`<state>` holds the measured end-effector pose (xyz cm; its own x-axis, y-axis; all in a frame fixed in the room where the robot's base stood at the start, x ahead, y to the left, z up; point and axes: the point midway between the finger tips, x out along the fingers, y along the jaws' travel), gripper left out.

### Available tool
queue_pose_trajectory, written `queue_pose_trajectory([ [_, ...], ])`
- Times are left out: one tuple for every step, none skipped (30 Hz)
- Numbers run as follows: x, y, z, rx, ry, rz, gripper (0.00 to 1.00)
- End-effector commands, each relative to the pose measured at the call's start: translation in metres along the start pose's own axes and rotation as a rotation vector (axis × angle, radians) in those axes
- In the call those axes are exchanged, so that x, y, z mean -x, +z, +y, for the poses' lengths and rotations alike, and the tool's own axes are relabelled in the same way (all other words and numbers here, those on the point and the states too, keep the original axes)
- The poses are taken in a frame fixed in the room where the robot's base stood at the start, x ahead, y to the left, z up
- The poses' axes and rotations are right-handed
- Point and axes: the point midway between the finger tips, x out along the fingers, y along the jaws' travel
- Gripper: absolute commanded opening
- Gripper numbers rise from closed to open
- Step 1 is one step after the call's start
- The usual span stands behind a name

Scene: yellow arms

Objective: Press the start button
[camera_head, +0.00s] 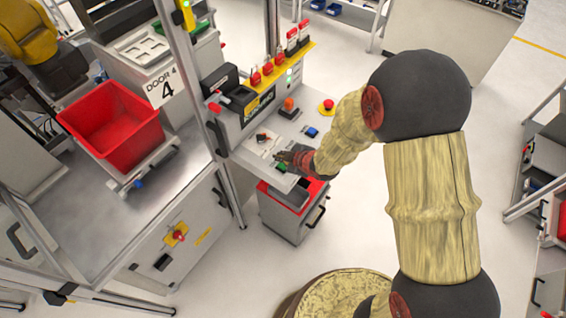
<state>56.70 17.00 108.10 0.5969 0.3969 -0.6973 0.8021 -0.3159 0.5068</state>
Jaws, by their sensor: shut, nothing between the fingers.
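A control console (250,152) with a light sloped top stands in the middle of the view. A small green button (282,167) sits near its front edge; no label on it can be read, so I cannot tell for sure that it is the start button. A blue button (312,132), an orange-red button (289,103) and a red stop button on yellow (327,106) are farther back and to the right. My gripper (281,157) is shut and empty, right by the green button. I cannot tell whether it touches it.
A grey cart with a red rim (287,212) is under the console's front. Red switches (267,68) line the panel behind. Open floor lies right of the console.

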Motion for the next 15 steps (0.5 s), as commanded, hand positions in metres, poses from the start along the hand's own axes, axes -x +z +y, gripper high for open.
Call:
queue_pose_trajectory([
  [0.006, -0.004, 0.005, 0.000, 0.001, 0.000, 0.00],
  [0.008, -0.006, 0.006, 0.000, 0.001, 0.000, 0.00],
  [0.011, -0.008, 0.008, 0.000, 0.001, 0.000, 0.00],
  [0.012, -0.009, 0.009, 0.001, 0.001, 0.001, 0.00],
  [0.014, -0.011, 0.011, 0.001, 0.001, 0.001, 0.00],
  [0.017, -0.013, 0.013, 0.001, 0.001, 0.001, 0.00],
  [0.019, -0.014, 0.014, 0.001, 0.001, 0.001, 0.00],
  [0.021, -0.015, 0.015, 0.001, 0.001, 0.001, 0.00],
  [0.023, -0.017, 0.017, 0.001, 0.001, 0.001, 0.00],
  [0.024, -0.018, 0.018, 0.001, 0.001, 0.001, 0.00],
  [0.025, -0.018, 0.018, 0.001, 0.001, 0.001, 0.00],
  [0.025, -0.018, 0.018, 0.001, 0.001, 0.001, 0.00],
  [0.025, -0.018, 0.018, 0.001, 0.001, 0.001, 0.00],
  [0.025, -0.018, 0.018, 0.000, 0.000, 0.001, 0.00],
  [0.025, -0.018, 0.018, 0.000, 0.000, 0.000, 0.00],
])
